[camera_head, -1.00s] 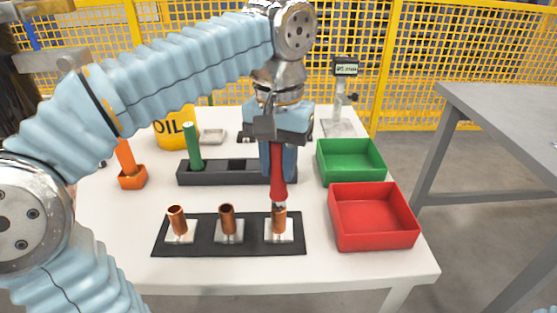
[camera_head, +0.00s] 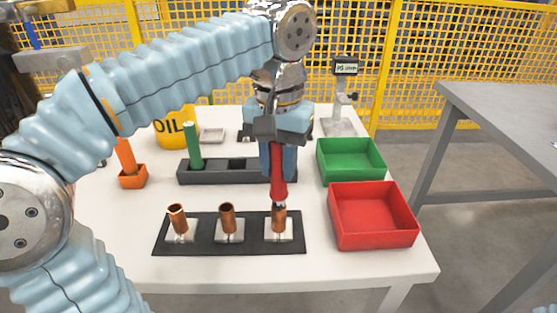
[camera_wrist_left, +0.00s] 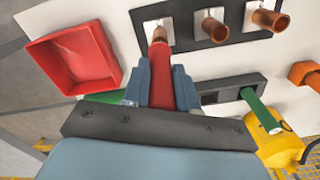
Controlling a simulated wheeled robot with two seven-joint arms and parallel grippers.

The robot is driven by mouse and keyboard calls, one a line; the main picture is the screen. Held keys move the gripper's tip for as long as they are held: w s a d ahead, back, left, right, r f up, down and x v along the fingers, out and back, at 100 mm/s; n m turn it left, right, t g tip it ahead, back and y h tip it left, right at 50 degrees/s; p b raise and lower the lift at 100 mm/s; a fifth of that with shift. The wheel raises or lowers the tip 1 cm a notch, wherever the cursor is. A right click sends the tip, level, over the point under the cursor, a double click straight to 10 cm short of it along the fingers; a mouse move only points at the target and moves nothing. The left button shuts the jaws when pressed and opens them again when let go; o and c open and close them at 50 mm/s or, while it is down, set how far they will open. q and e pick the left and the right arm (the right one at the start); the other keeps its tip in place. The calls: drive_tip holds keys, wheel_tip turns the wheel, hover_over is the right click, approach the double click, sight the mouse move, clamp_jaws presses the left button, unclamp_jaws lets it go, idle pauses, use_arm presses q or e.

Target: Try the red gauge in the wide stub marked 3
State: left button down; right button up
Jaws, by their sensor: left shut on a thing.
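My left gripper (camera_head: 278,168) is shut on the red gauge (camera_head: 278,188) and holds it upright, tip down. The gauge's lower end is at the mouth of the rightmost copper stub (camera_head: 279,221) on the black strip (camera_head: 254,240). I cannot tell how deep its tip is in the stub. The left wrist view also shows the red gauge (camera_wrist_left: 160,72) between the fingers, with its tip at that stub (camera_wrist_left: 158,35). Two more copper stubs, a middle one (camera_head: 227,219) and a left one (camera_head: 178,220), stand empty. The number marks are not readable. My right gripper is not in view.
A red tray (camera_head: 372,240) and a green tray (camera_head: 350,176) stand at the right. A dark holder (camera_head: 222,177) with a green gauge (camera_head: 192,146) lies behind the stubs. An orange holder (camera_head: 132,180), a yellow oil can (camera_head: 172,130) and a display stand (camera_head: 340,125) are around it.

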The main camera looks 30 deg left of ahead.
sight(278, 146)
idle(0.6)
use_arm(q)
drive_tip(key=shift+r+p, duration=0.35)
drive_tip(key=shift+r, duration=1.15)
drive_tip(key=shift+f, duration=0.15)
drive_tip(key=shift+f+b, duration=0.75)
drive_tip(key=shift+f, duration=0.1)
drive_tip(key=shift+p, duration=0.65)
drive_tip(key=shift+f+b, duration=0.45)
drive_tip(key=shift+f, duration=0.1)
idle(0.4)
